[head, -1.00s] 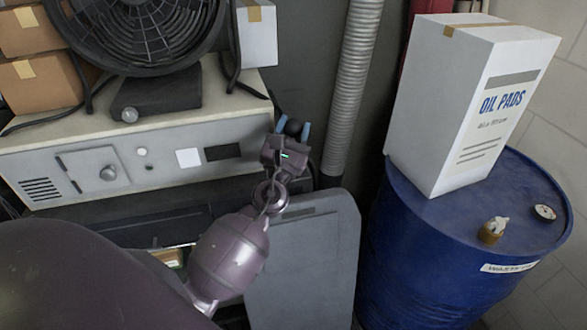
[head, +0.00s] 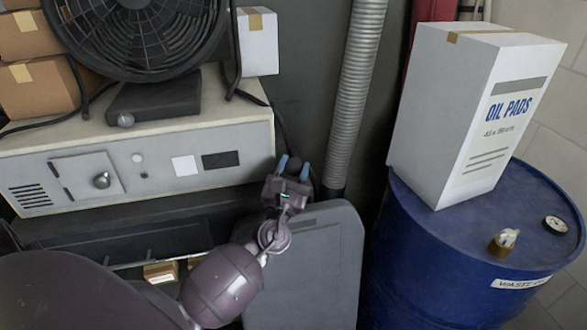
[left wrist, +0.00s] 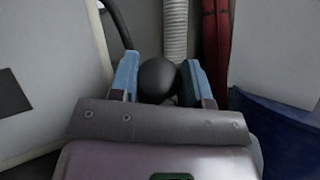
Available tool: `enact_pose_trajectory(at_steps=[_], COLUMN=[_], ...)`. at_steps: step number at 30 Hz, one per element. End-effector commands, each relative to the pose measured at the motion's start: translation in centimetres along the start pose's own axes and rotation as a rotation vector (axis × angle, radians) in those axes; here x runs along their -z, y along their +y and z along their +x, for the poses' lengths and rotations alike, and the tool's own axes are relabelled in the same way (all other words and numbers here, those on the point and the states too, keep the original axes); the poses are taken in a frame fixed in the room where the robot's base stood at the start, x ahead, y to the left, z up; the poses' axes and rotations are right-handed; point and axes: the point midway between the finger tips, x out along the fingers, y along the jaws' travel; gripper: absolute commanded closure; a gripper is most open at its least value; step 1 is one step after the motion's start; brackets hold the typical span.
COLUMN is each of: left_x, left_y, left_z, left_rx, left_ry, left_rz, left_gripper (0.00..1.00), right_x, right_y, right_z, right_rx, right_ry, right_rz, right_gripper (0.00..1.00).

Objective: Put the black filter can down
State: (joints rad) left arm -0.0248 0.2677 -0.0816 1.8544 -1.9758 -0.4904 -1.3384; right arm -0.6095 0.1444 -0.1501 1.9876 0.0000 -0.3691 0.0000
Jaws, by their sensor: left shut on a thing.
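The black filter can (left wrist: 158,80) shows as a dark rounded end between the two blue fingers of my left gripper (left wrist: 157,82) in the left wrist view. In the head view my left gripper (head: 294,168) is shut on the can (head: 294,166), of which only a small dark part shows between the fingers. The gripper is in front of the dark wall, just right of the pale cabinet's end. The can appears held in the air; I cannot see anything touching its underside. My right gripper is not in view.
A pale cabinet (head: 150,170) with a fan (head: 140,35) stands at left. A grey panel (head: 305,265) is below the gripper. A ribbed duct (head: 355,90) rises behind. A blue drum (head: 420,260) carrying an oil pads box (head: 440,110) stands at right.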

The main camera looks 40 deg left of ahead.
Motion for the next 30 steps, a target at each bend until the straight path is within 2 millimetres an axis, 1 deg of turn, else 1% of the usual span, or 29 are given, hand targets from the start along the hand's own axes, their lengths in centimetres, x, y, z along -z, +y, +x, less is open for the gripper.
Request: enact_pose_trajectory(at_steps=[5,6,10,11,18,22,26,30], left_x=[0.3,0.3,0.2,0.2,0.2,-0.2,0.2,0.4], left_y=[-0.1,-0.1,-0.1,-0.1,0.0,0.1,0.0,0.0], left_z=[-0.1,-0.1,-0.1,-0.1,-0.1,0.1,-1.8,-4.6], left_rx=[0.0,0.0,0.0,0.0,-0.001,-0.001,0.0,0.002], left_ry=[0.0,0.0,0.0,0.0,0.0,-0.001,0.003,0.006], left_rz=[0.0,0.0,0.0,0.0,0.0,0.0,0.001,0.002], left_gripper=[0.81,0.53,0.33,0.31,0.31,0.31,0.31,0.31], right_x=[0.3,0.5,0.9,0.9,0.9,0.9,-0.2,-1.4], right_y=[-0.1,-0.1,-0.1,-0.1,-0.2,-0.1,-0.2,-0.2], right_z=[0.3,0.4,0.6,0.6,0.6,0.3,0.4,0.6], right_rx=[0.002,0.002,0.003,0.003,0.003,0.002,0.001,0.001], right_ry=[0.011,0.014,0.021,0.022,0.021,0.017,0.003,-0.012], right_rz=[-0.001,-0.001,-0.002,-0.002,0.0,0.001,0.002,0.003], right_gripper=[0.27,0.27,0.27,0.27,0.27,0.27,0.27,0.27])
